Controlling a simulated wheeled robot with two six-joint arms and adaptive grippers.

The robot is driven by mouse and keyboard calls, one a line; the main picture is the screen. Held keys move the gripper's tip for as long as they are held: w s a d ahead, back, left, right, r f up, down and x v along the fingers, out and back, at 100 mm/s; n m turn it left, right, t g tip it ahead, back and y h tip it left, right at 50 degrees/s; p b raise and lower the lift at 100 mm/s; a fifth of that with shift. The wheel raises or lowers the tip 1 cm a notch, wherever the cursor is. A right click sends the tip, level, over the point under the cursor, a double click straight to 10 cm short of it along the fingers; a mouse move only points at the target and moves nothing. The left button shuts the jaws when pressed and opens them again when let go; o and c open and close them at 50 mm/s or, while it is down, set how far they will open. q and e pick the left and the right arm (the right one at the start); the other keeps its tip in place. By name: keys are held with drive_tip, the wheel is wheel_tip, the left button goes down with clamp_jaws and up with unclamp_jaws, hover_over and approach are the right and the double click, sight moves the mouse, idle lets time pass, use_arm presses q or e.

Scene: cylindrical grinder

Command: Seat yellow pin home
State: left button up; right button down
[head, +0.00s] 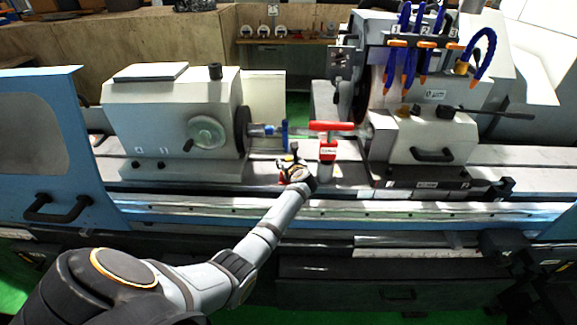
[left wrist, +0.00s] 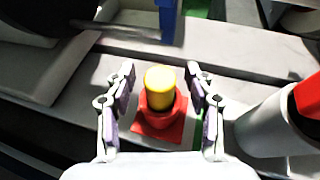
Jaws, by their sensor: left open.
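The yellow pin (left wrist: 160,82) stands in a red holder (left wrist: 160,122) on the machine's grey bed, as the left wrist view shows. Its yellow top sticks out above the red collar; how deep it sits is hidden. My left gripper (left wrist: 161,90) is open, with one finger on each side of the pin and a gap to both. In the head view my left gripper (head: 290,165) reaches over the bed and mostly hides the pin and holder. My right gripper is not in view.
A red-topped grey post (head: 328,145) stands close to the right of my left gripper. A blue upright piece (head: 284,134) is behind it. The headstock (head: 175,115) is at left, the grinding housing (head: 425,135) at right. A blue door (head: 45,145) borders the left side.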

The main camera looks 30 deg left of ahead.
use_arm(q)
drive_tip(key=shift+s+d+r, duration=0.1)
drive_tip(key=shift+s+r, duration=0.05)
drive_tip(key=c, duration=0.4)
clamp_jaws()
